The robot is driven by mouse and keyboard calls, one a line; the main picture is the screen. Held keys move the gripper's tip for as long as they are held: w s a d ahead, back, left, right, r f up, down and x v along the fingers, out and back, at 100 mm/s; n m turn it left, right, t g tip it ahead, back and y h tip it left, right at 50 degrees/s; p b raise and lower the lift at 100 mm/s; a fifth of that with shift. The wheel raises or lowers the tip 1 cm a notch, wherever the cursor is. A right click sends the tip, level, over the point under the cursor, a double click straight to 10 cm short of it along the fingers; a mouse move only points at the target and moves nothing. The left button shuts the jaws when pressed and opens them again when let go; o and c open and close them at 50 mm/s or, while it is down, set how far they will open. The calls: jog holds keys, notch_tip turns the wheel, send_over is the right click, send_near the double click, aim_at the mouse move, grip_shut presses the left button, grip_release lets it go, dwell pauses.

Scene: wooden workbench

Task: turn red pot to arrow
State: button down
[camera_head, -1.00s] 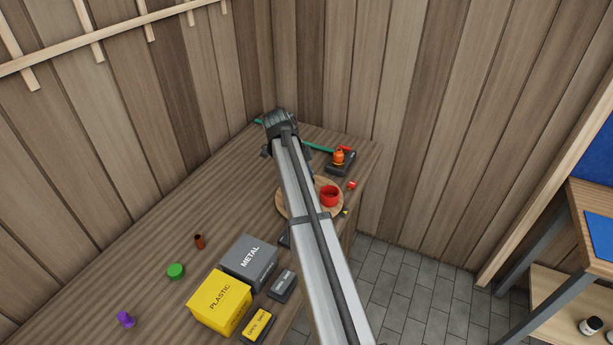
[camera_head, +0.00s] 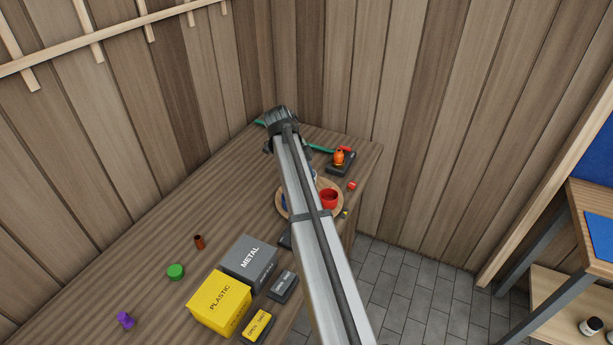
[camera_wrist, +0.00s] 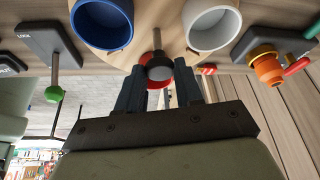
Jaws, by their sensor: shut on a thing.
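The red pot (camera_head: 329,200) stands on a round wooden board (camera_head: 339,207), just right of my arm in the head view. In the wrist view the red pot (camera_wrist: 157,57) shows only in part behind a dark knob on a grey stem (camera_wrist: 160,68). My gripper (camera_wrist: 160,80) has its fingers around this knob, shut on it. A blue pot (camera_wrist: 103,22) and a white pot (camera_wrist: 211,22) also stand on the board. A small yellow mark (camera_head: 346,212) lies by the board's edge; I cannot tell whether it is the arrow. My arm hides the gripper in the head view.
An orange item (camera_head: 338,157) on a dark base and a small red piece (camera_head: 351,185) are beyond the board. A dark LOCK plate (camera_wrist: 48,40) with a green-tipped lever (camera_wrist: 54,93) is near. METAL (camera_head: 248,262) and PLASTIC (camera_head: 219,302) boxes stand nearer.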

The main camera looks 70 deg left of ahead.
jog(key=c, duration=0.7)
grip_release()
jog(key=shift+c, duration=0.2)
jog(key=v, duration=1.3)
jog(key=shift+s+r, duration=0.2)
jog(key=shift+r, duration=0.1)
jog(key=shift+w, duration=0.1)
